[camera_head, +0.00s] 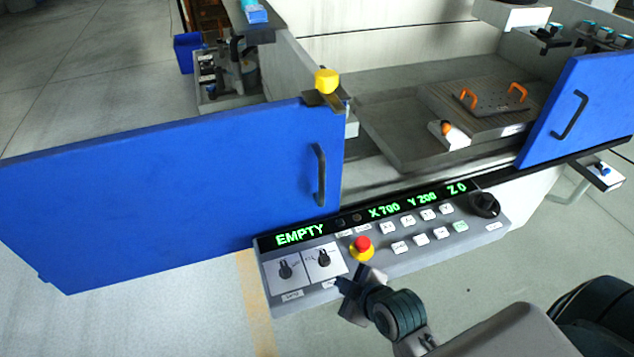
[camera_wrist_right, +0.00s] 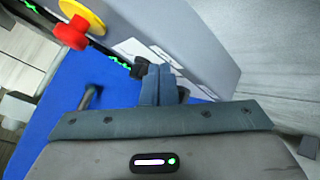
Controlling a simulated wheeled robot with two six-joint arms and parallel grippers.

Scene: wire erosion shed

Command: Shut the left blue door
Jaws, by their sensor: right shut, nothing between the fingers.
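My left gripper is not in view.
The right blue door (camera_head: 590,100) is at the right of the opening. A red emergency button (camera_head: 362,243) on a yellow base sticks up from the panel. A yellow knob (camera_head: 326,80) sits above the left door's corner. Inside is a tray with orange handles (camera_head: 517,92).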

